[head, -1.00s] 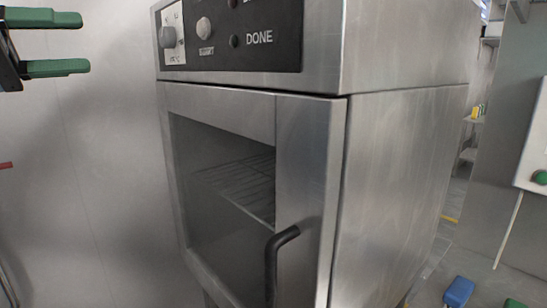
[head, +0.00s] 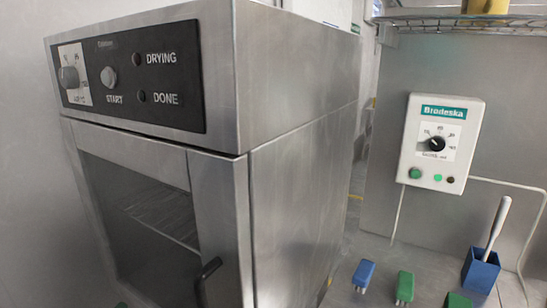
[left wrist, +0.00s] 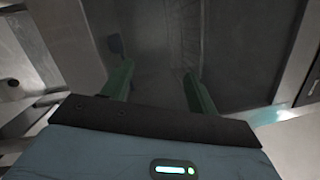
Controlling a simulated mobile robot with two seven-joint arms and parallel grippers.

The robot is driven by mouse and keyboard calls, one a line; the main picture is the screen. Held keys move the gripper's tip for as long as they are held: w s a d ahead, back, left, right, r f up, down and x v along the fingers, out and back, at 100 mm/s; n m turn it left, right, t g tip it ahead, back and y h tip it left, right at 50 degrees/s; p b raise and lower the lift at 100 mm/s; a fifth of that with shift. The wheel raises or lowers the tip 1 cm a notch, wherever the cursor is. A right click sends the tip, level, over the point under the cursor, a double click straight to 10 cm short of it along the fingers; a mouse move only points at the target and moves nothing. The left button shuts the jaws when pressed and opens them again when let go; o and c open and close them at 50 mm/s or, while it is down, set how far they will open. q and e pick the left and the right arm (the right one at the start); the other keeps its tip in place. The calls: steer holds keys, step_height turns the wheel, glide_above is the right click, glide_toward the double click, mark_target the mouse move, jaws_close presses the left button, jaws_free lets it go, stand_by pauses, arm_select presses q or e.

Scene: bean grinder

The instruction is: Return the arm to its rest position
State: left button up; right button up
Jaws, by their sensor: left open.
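My left gripper (left wrist: 158,70) shows in the left wrist view, with its two green fingers spread apart and nothing between them. Beyond the fingers is a dark grey surface that I cannot identify. In the head view, a small green bit at the bottom left edge may be a fingertip, but too little shows to tell. My right gripper is not in view.
A steel oven-like cabinet (head: 300,180) with a black handle (head: 207,280) fills the left and middle. A white dial box (head: 437,143) hangs at right. Below are a blue block (head: 363,275), a green block (head: 405,286) and a blue holder (head: 482,270) with a white-handled tool.

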arm_select(q)
steer(key=s+d+f+n+g+y+p, duration=0.1)
steer(key=s+d+f+n+g+y, duration=0.15)
steer(key=s+f+n, duration=0.5)
steer(key=s+d+f+n+g+y+p, duration=0.1)
steer(key=s+d+f+n+g+y, duration=0.15)
steer(key=s+f+n, duration=0.55)
steer(key=s+d+f+n+g, duration=0.2)
steer(key=s+d+f+n, duration=0.2)
steer(key=s, duration=0.2)
steer(key=s+d+f+n+g+h+p, duration=0.1)
steer(key=s+d+f+n+g, duration=0.1)
steer(key=s+d+f+n, duration=0.2)
steer(key=s, duration=0.3)
steer(key=shift+s+d+g, duration=0.25)
steer(key=shift+g, duration=0.15)
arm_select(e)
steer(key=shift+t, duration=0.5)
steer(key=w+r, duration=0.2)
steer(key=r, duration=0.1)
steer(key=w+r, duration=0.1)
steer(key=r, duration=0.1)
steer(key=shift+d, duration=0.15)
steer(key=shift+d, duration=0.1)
